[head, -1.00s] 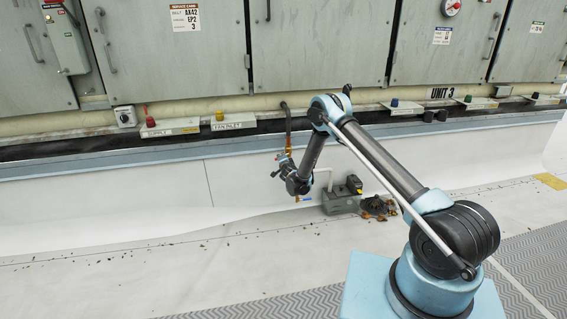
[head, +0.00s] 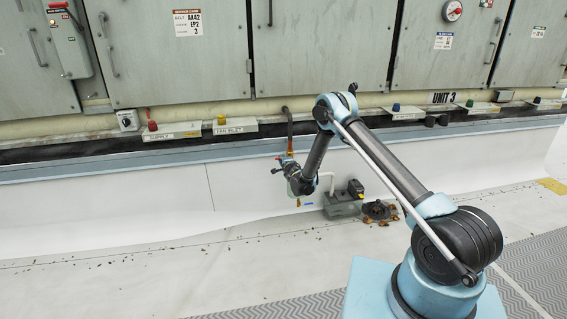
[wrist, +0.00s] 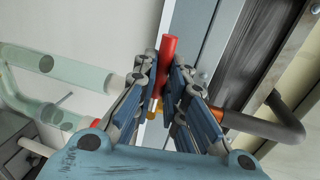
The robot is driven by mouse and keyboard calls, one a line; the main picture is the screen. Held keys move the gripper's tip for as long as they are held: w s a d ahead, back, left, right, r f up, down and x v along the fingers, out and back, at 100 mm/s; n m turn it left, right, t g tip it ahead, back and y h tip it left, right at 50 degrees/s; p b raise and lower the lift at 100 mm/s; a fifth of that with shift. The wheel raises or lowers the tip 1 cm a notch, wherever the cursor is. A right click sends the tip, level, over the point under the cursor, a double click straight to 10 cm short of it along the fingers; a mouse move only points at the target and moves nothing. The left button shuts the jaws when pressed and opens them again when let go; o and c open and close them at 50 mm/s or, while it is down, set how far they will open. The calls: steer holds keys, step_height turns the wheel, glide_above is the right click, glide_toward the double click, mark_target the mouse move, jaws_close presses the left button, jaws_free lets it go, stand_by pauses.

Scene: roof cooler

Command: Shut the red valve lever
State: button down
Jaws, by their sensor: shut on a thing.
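The red valve lever (wrist: 169,48) stands up between my fingers in the wrist view, its top end bare above them. My gripper (wrist: 165,72) is closed around it, one blue-padded finger on each side. An orange-brown pipe fitting (wrist: 230,121) shows just right of the fingers. In the head view my gripper (head: 282,164) is small, at the low white wall below a dark vertical pipe (head: 289,122). The lever is too small there to make out clearly.
Grey cabinets (head: 320,45) stand behind. A ledge carries a red knob (head: 152,126) and a yellow knob (head: 222,120). Open floor (head: 230,260) lies in front.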

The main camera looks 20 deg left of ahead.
steer(key=shift+w+d, duration=0.15)
steer(key=shift+d, duration=0.15)
steer(key=c, duration=1.7)
jaws_free()
steer(key=shift+o, duration=0.3)
steer(key=shift+a, duration=0.1)
steer(key=v, duration=0.7)
